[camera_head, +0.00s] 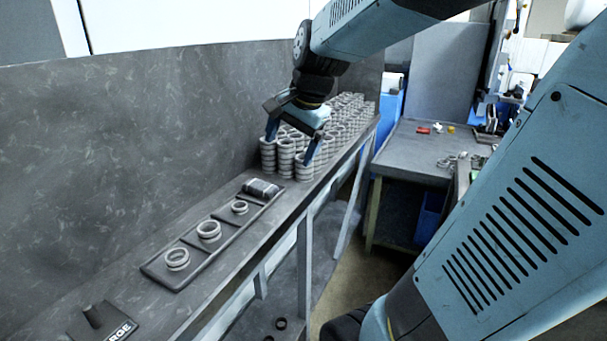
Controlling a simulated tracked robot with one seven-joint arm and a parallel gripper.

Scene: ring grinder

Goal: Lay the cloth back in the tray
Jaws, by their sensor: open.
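A long dark tray (200,262) with several compartments lies on the narrow bench. A dark folded or rolled cloth (262,188) with lighter stripes lies in its far end compartment. Its exact fit against the tray walls is too small to tell. My gripper (289,150) is open, its two blue fingers spread and pointing down. It is beyond and above the cloth, apart from it, in front of the near stacks of rings. No cloth shows between the fingers.
Many stacked rings (286,158) crowd the bench behind the tray, close to my fingers. A grey wall (110,150) runs along the left.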

